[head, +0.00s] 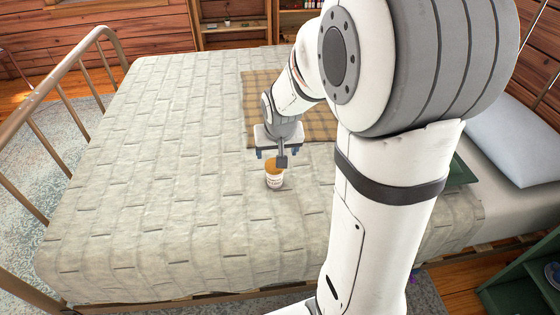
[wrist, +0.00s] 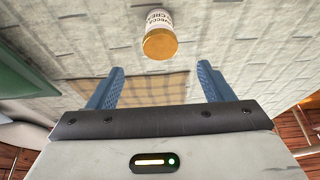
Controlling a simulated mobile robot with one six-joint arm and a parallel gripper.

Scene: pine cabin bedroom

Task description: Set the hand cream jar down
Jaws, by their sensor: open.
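The hand cream jar (head: 275,180), white with an orange-gold lid and dark lettering, stands upright on the pale bed cover (head: 180,170), just in front of the plaid cloth. My gripper (head: 278,155) is above and slightly behind the jar, and part of it hides the jar's far side in the head view. In the wrist view the jar (wrist: 160,36) lies beyond the fingertips. My gripper (wrist: 161,80) is open there, its two blue fingers wide apart with nothing between them.
A brown plaid cloth (head: 255,95) lies on the bed beneath my wrist. A metal bed rail (head: 60,75) runs along the left end. A pale pillow (head: 515,140) is at the right. The cover left of the jar is clear.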

